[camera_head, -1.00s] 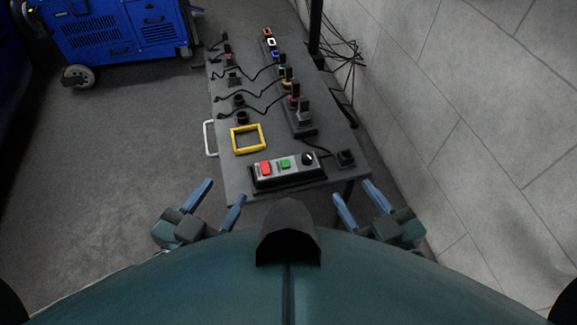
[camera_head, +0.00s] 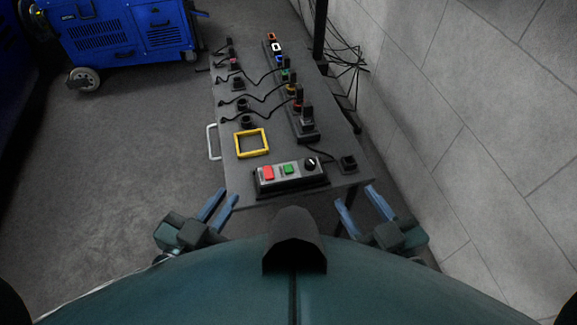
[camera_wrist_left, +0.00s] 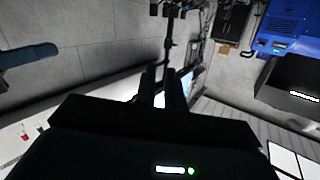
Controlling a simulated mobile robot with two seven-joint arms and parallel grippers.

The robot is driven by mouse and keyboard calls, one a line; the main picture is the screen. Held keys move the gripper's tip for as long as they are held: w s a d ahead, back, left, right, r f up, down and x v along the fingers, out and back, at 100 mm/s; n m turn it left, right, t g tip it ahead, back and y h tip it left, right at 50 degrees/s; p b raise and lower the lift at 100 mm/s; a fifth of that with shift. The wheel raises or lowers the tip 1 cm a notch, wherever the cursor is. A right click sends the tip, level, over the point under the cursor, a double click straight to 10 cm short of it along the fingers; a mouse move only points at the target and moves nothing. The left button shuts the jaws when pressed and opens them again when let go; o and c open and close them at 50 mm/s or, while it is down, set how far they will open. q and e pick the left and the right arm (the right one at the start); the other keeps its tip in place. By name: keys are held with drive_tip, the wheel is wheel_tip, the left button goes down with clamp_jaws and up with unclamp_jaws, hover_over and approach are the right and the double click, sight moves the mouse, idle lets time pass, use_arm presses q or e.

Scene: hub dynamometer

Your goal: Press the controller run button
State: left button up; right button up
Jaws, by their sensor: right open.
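The controller (camera_head: 262,187), a dark box with a light top panel, lies at the near end of the grey table. Its panel holds a red button (camera_head: 268,173), a green button (camera_head: 289,169) and a black knob (camera_head: 310,163). No lettering is readable. My left gripper (camera_head: 219,200) is left of and nearer than the controller, apart from it. Its fingers are close together with a narrow gap and hold nothing visible; they also show in the left wrist view (camera_wrist_left: 163,88). My right gripper (camera_head: 358,194) is open and empty, right of and nearer than the controller.
A yellow frame (camera_head: 239,153) lies behind the controller. Several cabled connectors and a dark strip block (camera_head: 303,134) stand farther back on the table (camera_head: 269,104). A blue machine (camera_head: 119,33) stands back left, and a tiled wall (camera_head: 456,100) is on the right.

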use_arm(q)
clamp_jaws()
idle(0.6)
idle(0.5)
